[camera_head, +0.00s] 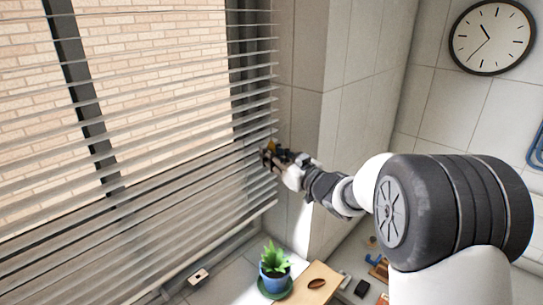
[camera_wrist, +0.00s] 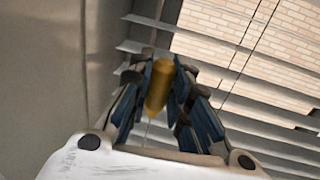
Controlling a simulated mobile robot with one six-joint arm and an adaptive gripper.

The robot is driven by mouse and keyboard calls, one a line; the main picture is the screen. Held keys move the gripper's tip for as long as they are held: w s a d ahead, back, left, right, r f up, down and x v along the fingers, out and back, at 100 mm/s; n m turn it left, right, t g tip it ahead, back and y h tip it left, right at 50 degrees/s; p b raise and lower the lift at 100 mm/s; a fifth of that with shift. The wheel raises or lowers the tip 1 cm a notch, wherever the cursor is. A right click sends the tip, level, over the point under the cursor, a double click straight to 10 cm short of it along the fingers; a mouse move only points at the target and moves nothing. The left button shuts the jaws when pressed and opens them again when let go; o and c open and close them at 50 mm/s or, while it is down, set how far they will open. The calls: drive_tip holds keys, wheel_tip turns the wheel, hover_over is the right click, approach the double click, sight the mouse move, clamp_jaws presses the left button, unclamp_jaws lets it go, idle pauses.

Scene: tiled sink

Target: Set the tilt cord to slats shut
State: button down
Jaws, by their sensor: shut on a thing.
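The blind's slats (camera_head: 130,150) cover the window, and brick shows through the gaps between them. In the wrist view a yellow-brown, elongated cord pull (camera_wrist: 158,88) sits between the fingers, with a thin cord below it. My gripper (camera_wrist: 160,85) is shut on this pull. In the head view my gripper (camera_head: 271,154) is at the right end of the blind, close to the slat ends, and mostly hides the pull. The wrist view also shows slats (camera_wrist: 265,75) behind the fingers, with brick between them.
A potted plant (camera_head: 273,268) in a blue pot stands on the sill below the gripper. A wooden board (camera_head: 312,284) and small items lie to its right. A tiled wall corner (camera_head: 305,110) is close to the right of the blind. A clock (camera_head: 492,37) hangs at upper right.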

sight(263, 116)
wheel_tip(263, 116, up, 10)
drive_tip(key=p, duration=0.6)
drive_tip(key=shift+r, duration=0.2)
drive_tip(key=c, duration=1.9)
unclamp_jaws()
drive_tip(key=shift+r, duration=0.1)
drive_tip(key=shift+c, duration=0.2)
drive_tip(key=o, duration=0.5)
drive_tip(key=shift+f, duration=0.2)
drive_tip(key=v, duration=1.2)
